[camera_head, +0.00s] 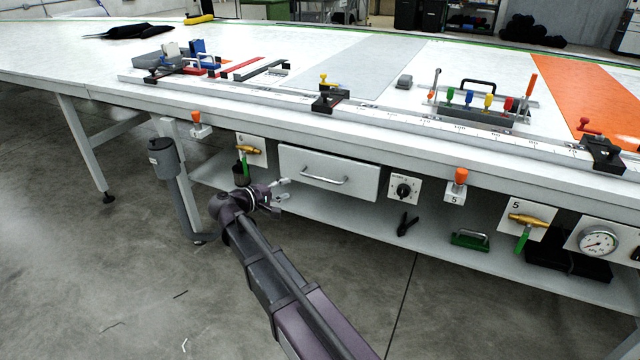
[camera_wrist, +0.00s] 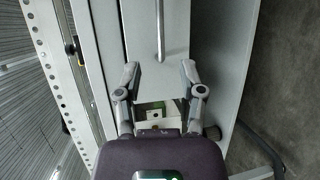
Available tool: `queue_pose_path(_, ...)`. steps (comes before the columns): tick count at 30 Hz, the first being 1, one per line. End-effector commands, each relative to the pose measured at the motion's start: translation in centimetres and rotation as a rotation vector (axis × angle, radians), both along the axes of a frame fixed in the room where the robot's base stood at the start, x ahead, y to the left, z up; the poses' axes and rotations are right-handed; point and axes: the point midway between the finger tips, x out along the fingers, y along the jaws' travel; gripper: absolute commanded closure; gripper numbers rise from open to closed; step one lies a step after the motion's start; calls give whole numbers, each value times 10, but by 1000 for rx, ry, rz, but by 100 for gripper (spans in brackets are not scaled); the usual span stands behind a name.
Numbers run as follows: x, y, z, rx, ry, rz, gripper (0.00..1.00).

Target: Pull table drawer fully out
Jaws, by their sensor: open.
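The table drawer (camera_head: 329,172) is a light grey front under the table's front edge in the head view. It looks flush or nearly flush with its housing. Its metal bar handle (camera_head: 325,178) runs across the middle of the front. My gripper (camera_head: 283,189) is just left of the drawer's left edge, apart from the handle. In the wrist view my gripper (camera_wrist: 158,75) is open and empty, its two fingers spread. The drawer front (camera_wrist: 173,45) shows beyond the fingertips, with the handle (camera_wrist: 160,30) at the top, between and beyond them.
A brass valve with a green handle (camera_head: 243,163) is close to the left of my gripper. A dial plate (camera_head: 404,190) and an orange-topped switch (camera_head: 458,184) sit right of the drawer. The lower shelf (camera_head: 370,220) holds pliers (camera_head: 406,224). The floor in front is free.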

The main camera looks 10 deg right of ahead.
Motion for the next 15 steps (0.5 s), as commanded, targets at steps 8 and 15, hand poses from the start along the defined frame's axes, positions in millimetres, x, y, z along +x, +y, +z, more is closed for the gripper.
queue_pose_path(8,0,0,0,1,1,0,49)
queue_pose_path(15,4,-7,-2,2,0,0,49)
